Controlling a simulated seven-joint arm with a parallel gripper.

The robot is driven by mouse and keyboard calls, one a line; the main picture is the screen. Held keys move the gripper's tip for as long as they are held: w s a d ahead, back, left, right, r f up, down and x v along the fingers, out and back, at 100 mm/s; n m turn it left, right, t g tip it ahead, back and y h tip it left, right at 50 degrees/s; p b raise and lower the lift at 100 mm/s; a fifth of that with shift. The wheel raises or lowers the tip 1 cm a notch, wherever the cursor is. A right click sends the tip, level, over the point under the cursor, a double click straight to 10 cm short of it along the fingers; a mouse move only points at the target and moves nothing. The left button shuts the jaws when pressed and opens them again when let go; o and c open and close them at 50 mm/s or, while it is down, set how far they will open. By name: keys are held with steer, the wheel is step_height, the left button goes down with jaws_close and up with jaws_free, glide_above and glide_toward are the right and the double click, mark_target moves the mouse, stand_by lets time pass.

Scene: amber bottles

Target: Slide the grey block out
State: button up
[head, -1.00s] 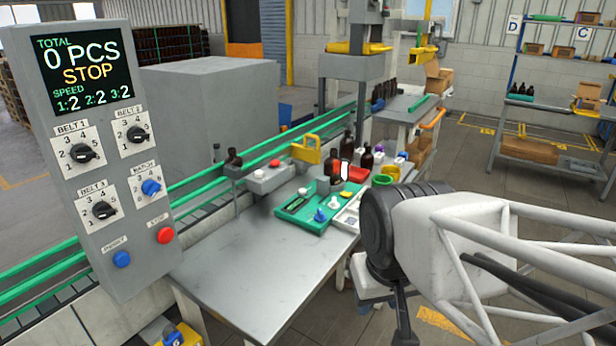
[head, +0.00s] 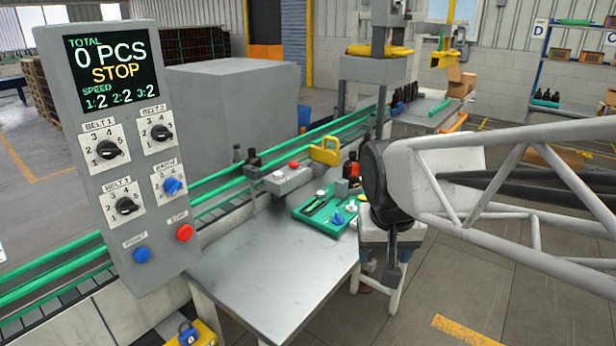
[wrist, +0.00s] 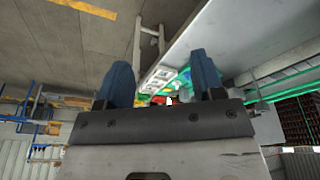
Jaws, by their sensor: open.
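A large plain grey block (head: 232,118) stands behind the green-railed conveyor in the head view. A smaller grey box (head: 288,180) with a red and a white button sits at the back edge of the metal table. I cannot tell which of these, if either, is the grey block to slide. My gripper (wrist: 162,78) shows two blue fingers spread apart, with nothing between them, in the wrist view. In the head view my gripper (head: 392,270) hangs beside the right edge of the table, apart from both grey things; its fingers are hard to make out there.
The metal table (head: 270,275) is bare in front. A green tray (head: 300,213) with small items lies at its back right, partly hidden by my arm. A control panel (head: 120,140) reading STOP rises at the left. Amber bottles (head: 351,168) stand behind the tray.

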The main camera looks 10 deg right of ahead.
steer(key=w+r+m, duration=0.1)
steer(key=w+m, duration=0.1)
steer(key=w, duration=0.8)
steer(key=m+h, duration=0.2)
steer(key=m, duration=0.3)
glide_above(340, 182)
steer(key=s+a, duration=0.2)
step_height(340, 182, down, 8)
steer(key=shift+w+d+f, duration=0.2)
steer(key=shift+w+d, duration=0.05)
steer(key=shift+f, duration=0.2)
steer(key=shift+x, duration=3.75)
steer(key=shift+w+d+r, duration=0.1)
steer(key=shift+d, duration=0.05)
